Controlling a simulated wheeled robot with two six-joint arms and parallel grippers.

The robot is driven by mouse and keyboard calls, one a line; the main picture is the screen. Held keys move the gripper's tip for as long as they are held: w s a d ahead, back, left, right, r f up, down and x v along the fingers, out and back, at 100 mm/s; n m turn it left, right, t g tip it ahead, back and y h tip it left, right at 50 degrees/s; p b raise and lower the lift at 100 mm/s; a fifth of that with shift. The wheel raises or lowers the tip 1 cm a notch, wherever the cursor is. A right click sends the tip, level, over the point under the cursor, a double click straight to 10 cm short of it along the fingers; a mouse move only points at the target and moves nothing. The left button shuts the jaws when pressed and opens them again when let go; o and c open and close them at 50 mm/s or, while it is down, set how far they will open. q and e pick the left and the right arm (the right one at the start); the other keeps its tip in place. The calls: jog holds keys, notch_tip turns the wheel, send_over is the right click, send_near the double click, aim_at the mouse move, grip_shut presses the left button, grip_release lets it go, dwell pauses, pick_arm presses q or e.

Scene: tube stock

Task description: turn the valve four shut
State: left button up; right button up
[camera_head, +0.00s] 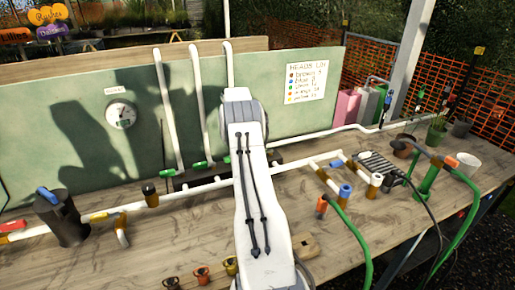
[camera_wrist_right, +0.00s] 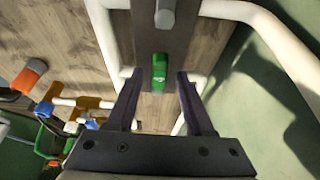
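My arm's white link covers the middle of the row. In the right wrist view my right gripper (camera_wrist_right: 159,80) is open. A green valve handle (camera_wrist_right: 160,68) shows between its fingertips, with gaps on both sides. I cannot tell which numbered valve it is. A paler handle (camera_wrist_right: 165,14) lies further along the strip. The left gripper is not in view.
White pipes (camera_head: 160,100) rise from the strip against the green panel (camera_head: 270,95). A gauge (camera_head: 121,114) hangs on the panel. A dark canister (camera_head: 62,218) stands left. Pipe fittings, a green hose (camera_head: 357,240) and pots crowd the bench's right side.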

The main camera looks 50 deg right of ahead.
jog(key=v, duration=1)
jog(key=shift+r+b, duration=0.2)
jog(key=shift+b, duration=0.25)
jog(key=shift+w+a, duration=0.1)
jog(key=shift+a, duration=0.05)
